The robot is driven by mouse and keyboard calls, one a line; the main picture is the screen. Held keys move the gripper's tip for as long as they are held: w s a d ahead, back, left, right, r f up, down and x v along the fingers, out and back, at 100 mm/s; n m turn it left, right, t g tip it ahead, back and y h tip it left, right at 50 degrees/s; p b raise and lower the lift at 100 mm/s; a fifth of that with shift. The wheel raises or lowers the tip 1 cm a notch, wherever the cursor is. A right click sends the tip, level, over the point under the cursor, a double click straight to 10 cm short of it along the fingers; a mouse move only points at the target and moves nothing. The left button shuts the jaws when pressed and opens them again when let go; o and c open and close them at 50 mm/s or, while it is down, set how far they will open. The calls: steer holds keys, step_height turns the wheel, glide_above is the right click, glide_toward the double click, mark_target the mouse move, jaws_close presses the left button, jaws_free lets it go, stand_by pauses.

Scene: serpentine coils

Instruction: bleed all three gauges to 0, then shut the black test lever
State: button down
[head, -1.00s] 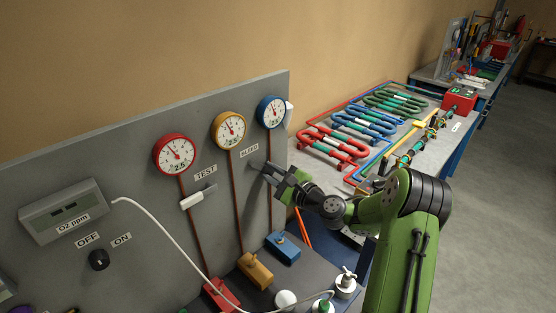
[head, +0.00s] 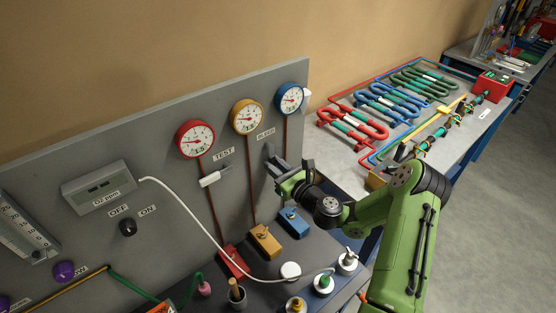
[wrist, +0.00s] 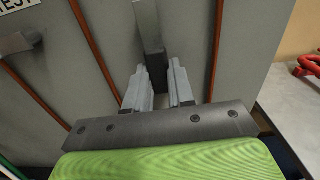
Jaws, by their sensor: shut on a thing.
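Three round gauges hang on the grey panel in the head view: red (head: 195,139), yellow (head: 248,117) and blue (head: 291,98). Their needles point roughly left; exact readings are too small to tell. The lever under the TEST label (head: 223,153) has a pale handle (head: 210,179) sticking out from the panel. My gripper (head: 273,170) is at the panel below the BLEED label (head: 266,134). In the wrist view my gripper (wrist: 159,90) is shut on the bleed lever (wrist: 149,25), whose dark part sits between the fingers.
Red (head: 233,260), yellow (head: 265,240) and blue (head: 293,222) blocks stand below the gauges. A white hose (head: 200,226) droops across the panel from the O2 meter (head: 98,188). A bench with coloured coils (head: 352,128) is at right.

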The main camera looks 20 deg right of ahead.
steer(key=shift+s+a+m, duration=0.1)
steer(key=shift+a+m, duration=0.05)
steer(key=shift+m, duration=0.15)
steer(key=c, duration=1)
jaws_free()
steer(key=shift+o, duration=0.2)
